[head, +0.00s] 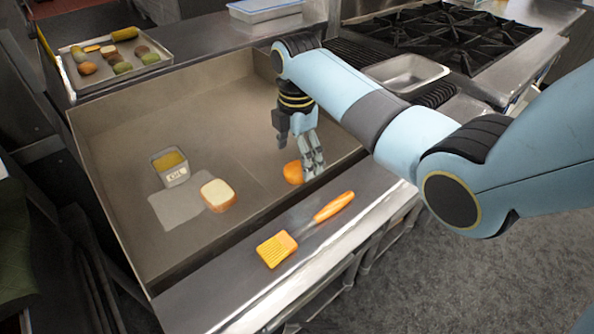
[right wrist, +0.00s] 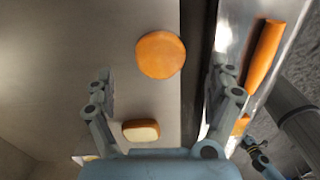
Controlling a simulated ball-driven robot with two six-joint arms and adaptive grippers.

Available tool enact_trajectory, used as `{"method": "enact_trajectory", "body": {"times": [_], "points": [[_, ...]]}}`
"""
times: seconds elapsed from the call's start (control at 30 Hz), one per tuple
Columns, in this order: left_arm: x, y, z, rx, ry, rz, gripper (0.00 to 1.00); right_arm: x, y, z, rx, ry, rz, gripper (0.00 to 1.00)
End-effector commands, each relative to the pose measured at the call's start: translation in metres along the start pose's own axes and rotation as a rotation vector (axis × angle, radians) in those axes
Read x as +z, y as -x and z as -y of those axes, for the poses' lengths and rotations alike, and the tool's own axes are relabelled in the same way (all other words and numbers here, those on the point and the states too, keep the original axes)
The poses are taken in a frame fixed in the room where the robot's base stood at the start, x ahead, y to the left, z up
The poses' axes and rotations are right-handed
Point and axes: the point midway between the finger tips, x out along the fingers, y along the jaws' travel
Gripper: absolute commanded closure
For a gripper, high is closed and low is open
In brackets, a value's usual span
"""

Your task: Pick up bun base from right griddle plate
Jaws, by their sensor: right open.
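The bun base (head: 293,172) is a round orange-brown piece lying flat on the right part of the griddle plate (head: 255,125). My right gripper (head: 308,160) points down just above and beside it and hides part of it in the head view. In the right wrist view the bun base (right wrist: 161,55) lies whole, beyond and between the two spread fingers (right wrist: 162,90), apart from both. The right gripper is open and empty.
A bread piece with a pale top (head: 218,194) and an oil container (head: 171,167) stand left on the griddle. An orange brush (head: 305,229) lies on the front ledge. A tray (head: 152,67) of food is back left; a steel pan (head: 407,73) and burners are back right.

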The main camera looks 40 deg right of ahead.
Motion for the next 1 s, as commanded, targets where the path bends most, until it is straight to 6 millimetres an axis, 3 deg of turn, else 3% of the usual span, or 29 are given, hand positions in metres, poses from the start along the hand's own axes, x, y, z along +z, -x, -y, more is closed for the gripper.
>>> {"method": "enact_trajectory", "body": {"times": [0.2, 0.5, 0.9, 1.0], "points": [[0.0, 0.001, 0.0, 0.0, 0.0, 0.0, 0.6, 0.001, -0.034, 0.001, -0.003, 0.0, -0.001, 0.12], [0.0, 0.001, 0.0, 0.0, 0.0, 0.0, 0.6, 0.001, -0.04, 0.0, -0.001, 0.0, 0.0, 0.12], [0.0, 0.001, 0.0, 0.0, 0.0, 0.001, 0.6, 0.001, -0.039, 0.0, 0.0, 0.0, 0.0, 0.63], [0.001, 0.001, 0.0, 0.0, 0.0, 0.001, 0.6, 0.001, -0.039, 0.0, 0.0, 0.0, 0.0, 0.67]]}}
